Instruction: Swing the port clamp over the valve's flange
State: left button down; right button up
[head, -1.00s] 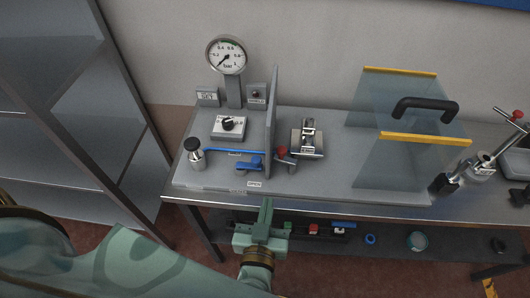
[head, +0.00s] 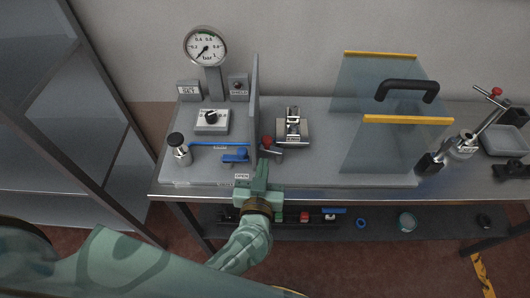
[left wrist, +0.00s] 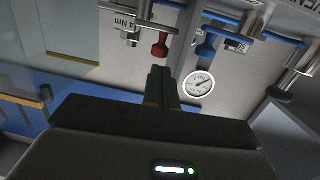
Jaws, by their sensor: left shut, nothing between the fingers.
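A red-knobbed grey lever (head: 267,143), which looks like part of the port clamp, stands just right of an upright grey plate (head: 254,95). Its red knob shows in the left wrist view (left wrist: 160,49). A blue-handled valve (head: 236,157) sits left of the plate; a blue handle also shows in the left wrist view (left wrist: 205,50). I cannot make out the flange clearly. My left gripper (head: 262,166) is shut and empty at the bench's front edge, its tips just short of the red-knobbed lever. Its fingers show in the left wrist view (left wrist: 161,84). My right gripper is out of view.
A pressure gauge (head: 205,47) and a switch box (head: 211,121) stand at the back left. A metal block (head: 292,128) sits right of the plate. A clear guard (head: 385,110) with a black handle stands further right. A shelf (head: 385,222) below holds small parts.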

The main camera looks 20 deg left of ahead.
aim_at(264, 144)
pick_arm(q)
jog(key=x, duration=0.5)
jog(key=shift+b, duration=0.4)
jog(key=shift+w+a+r+p, duration=0.2)
jog(key=shift+r+p, duration=0.1)
jog(key=shift+p, duration=0.65)
jog(key=shift+a+p, duration=0.1)
jog(key=shift+p, duration=0.25)
jog(key=shift+f, duration=0.3)
